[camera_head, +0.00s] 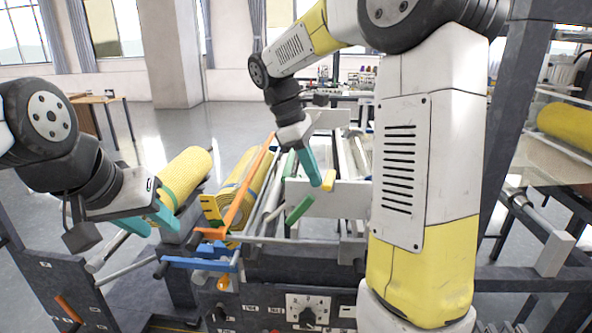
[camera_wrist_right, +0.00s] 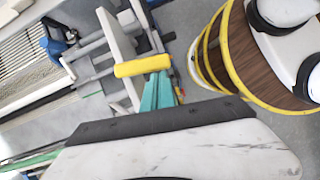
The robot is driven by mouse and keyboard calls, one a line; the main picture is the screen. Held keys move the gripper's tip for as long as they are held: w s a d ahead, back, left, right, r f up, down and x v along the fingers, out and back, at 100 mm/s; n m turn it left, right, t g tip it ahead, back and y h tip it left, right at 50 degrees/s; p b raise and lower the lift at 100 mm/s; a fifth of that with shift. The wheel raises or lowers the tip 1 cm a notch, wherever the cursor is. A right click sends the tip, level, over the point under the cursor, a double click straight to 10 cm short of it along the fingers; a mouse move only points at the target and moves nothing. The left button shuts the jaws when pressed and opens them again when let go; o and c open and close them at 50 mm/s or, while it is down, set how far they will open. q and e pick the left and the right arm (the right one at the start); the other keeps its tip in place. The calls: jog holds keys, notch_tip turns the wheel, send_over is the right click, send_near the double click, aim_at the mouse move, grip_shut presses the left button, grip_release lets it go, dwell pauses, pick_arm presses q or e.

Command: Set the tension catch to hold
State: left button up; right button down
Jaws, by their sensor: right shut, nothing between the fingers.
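A short yellow handle (camera_head: 329,180) sits on the machine right at the tips of my right gripper (camera_head: 316,180); I cannot tell whether it is the tension catch. In the right wrist view the yellow handle (camera_wrist_right: 142,66) lies crosswise just beyond the teal fingertips (camera_wrist_right: 158,84). My right gripper is shut with nothing between its fingers; whether it touches the handle is unclear. A green bar (camera_head: 299,209) is below it, and a long orange lever (camera_head: 248,190) stands tilted to the left. My left gripper (camera_head: 150,220) is open and empty beside the yellow mesh roll (camera_head: 184,171).
A second yellow mesh roll (camera_head: 238,180) lies behind the orange lever. Blue levers (camera_head: 200,264) project at the machine's front left. A control panel with a dial (camera_head: 307,308) is at the front. A dark frame post (camera_head: 515,110) stands at right. Open floor lies behind.

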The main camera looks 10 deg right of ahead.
jog(key=n, duration=0.1)
jog(key=s+d+n+t, duration=0.1)
jog(key=n, duration=0.1)
jog(key=shift+s+d+n, duration=0.25)
jog(key=shift+s+n, duration=0.1)
jog(key=shift+n, duration=0.05)
jog(key=n, duration=0.1)
jog(key=d+n+t, duration=0.1)
jog(key=shift+s+d+n, duration=0.15)
jog(key=shift+s+n, duration=0.25)
jog(key=shift+s+d, duration=0.1)
jog(key=shift+d, duration=0.4)
jog(key=shift+a, duration=0.4)
jog(key=a, duration=0.3)
pick_arm(q)
jog(key=shift+s+a, duration=0.65)
jog(key=shift+a, duration=0.1)
pick_arm(e)
send_near(330, 184)
jog(key=a, duration=0.1)
jog(key=s+a+r, duration=0.1)
jog(key=a, duration=0.1)
jog(key=shift+s+a+r, duration=0.2)
jog(key=shift+s+a, duration=0.1)
